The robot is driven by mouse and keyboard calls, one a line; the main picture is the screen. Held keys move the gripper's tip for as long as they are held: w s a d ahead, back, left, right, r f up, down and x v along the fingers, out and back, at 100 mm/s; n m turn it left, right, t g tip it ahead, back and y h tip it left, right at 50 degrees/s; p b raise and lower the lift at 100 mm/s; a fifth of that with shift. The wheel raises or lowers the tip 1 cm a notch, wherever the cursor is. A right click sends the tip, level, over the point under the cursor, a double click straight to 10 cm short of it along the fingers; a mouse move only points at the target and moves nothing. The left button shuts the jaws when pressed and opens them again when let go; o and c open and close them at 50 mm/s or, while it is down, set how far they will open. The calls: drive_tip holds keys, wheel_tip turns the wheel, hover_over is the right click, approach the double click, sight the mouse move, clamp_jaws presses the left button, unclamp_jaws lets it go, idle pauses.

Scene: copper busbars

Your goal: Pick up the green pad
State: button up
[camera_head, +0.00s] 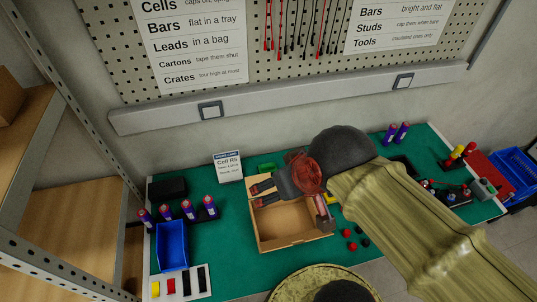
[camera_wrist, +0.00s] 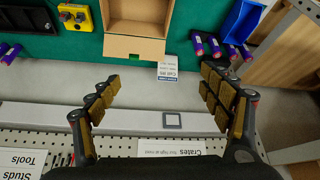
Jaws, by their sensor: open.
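The green pad (camera_head: 267,167) is a small green block lying on the green mat just behind the wooden box in the head view. In the wrist view, a small bit of green at the box's edge (camera_wrist: 134,56) looks like the same pad. My gripper (camera_head: 292,204) is open and empty, above the box and to the right of the pad in the head view. In the wrist view my gripper's fingers (camera_wrist: 160,80) are spread wide with nothing between them; the pad lies beyond the tips.
The open wooden box (camera_head: 286,238) stands beside the pad. A white card (camera_head: 228,168) stands left of it. Purple cells (camera_head: 188,209) and a blue bin (camera_head: 172,246) are further left. A yellow box with a red button (camera_wrist: 75,17) is near the wooden box. A wall rail (camera_head: 290,96) runs behind.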

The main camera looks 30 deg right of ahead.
drive_tip(key=shift+o, duration=0.8)
drive_tip(key=shift+w+r, duration=0.1)
drive_tip(key=shift+w, duration=0.3)
drive_tip(key=m+g, duration=0.2)
drive_tip(key=g, duration=0.4)
hover_over(268, 165)
drive_tip(key=f, duration=2.2)
drive_tip(key=w+f, duration=0.1)
drive_tip(key=f, duration=1.1)
drive_tip(key=shift+d+f, duration=0.1)
drive_tip(key=shift+s+f, duration=0.1)
drive_tip(key=shift+f, duration=1.7)
drive_tip(key=f, duration=0.1)
drive_tip(key=f+b, duration=0.1)
drive_tip(key=f, duration=0.2)
drive_tip(key=shift+s+f+b, duration=0.15)
drive_tip(key=shift+s+b, duration=0.2)
drive_tip(key=shift+w+f, duration=0.1)
drive_tip(key=shift+f, duration=0.15)
